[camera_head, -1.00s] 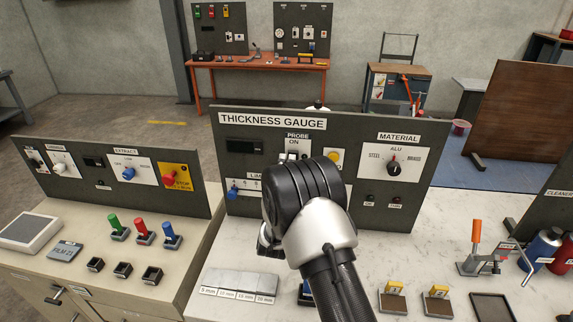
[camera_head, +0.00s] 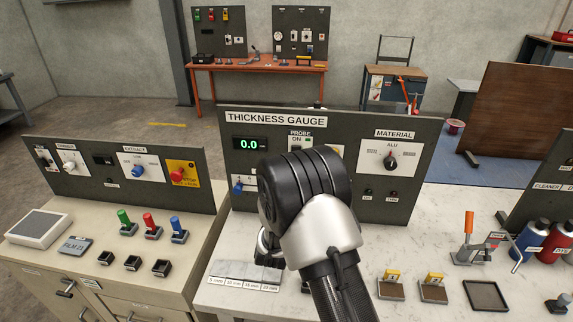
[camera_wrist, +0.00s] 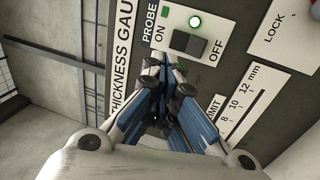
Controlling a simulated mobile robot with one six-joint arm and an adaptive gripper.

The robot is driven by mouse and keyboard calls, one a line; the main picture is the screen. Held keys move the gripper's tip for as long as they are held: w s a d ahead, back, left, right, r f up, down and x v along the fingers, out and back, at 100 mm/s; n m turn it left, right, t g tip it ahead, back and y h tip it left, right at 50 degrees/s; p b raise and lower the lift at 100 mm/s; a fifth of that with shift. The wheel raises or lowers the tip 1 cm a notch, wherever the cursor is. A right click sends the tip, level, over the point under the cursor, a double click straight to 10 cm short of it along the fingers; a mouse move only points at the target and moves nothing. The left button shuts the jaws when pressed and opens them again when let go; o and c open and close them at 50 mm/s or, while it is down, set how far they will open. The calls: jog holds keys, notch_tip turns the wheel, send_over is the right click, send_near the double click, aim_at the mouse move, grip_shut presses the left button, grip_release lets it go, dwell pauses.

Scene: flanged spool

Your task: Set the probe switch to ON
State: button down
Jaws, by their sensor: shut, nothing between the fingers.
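The thickness gauge panel (camera_head: 400,205) stands upright on the worktop, its display (camera_head: 249,144) lit green at 0.0. In the wrist view the probe switch (camera_wrist: 188,43) is a dark rocker between the ON and OFF labels. I cannot tell surely which rocker half is pressed in.
The material knob (camera_head: 391,162) is on the panel's right part. A limit slider (camera_head: 238,187) sits lower left. Labelled gauge blocks (camera_head: 245,275) lie on the worktop below. A toggle clamp (camera_head: 469,245) and bottles (camera_head: 530,240) stand at the right.

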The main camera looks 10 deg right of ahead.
jog(key=shift+r+v, duration=0.25)
jog(key=shift+v, duration=0.9)
jog(key=shift+r+v, duration=0.25)
jog(key=shift+v, duration=0.95)
jog(key=shift+s, duration=0.2)
